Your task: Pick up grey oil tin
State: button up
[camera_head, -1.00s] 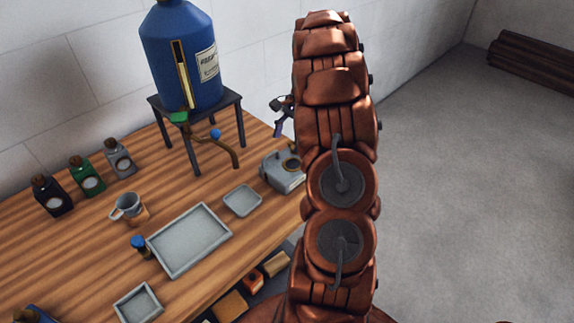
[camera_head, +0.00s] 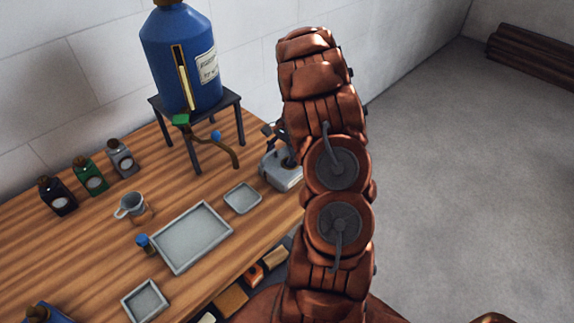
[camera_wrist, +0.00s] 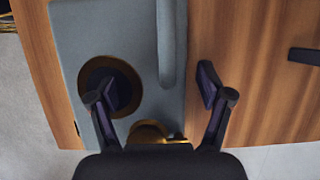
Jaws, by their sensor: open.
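The grey oil tin (camera_head: 284,178) is a boxy can at the right edge of the wooden table, partly hidden by my arm and gripper. In the wrist view, the tin (camera_wrist: 110,35) fills the left and middle, with a raised handle bar, a dark round opening ringed in brass, and a second brass fitting near the gripper. My gripper (camera_wrist: 163,86) is open over the tin. The handle bar lies between the lines of its two fingers. The left finger overlaps the round opening; the right finger appears over the wood beside the tin. I cannot tell whether they touch.
A blue tank (camera_head: 184,60) stands on a dark stand (camera_head: 240,125) behind the tin. A small grey tray (camera_head: 242,198), a large tray (camera_head: 191,238), a mug (camera_head: 130,206) and several small bottles stand leftward. A dark bar (camera_wrist: 305,56) shows on the wood.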

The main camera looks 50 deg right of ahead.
grip_shut()
dwell(0.5)
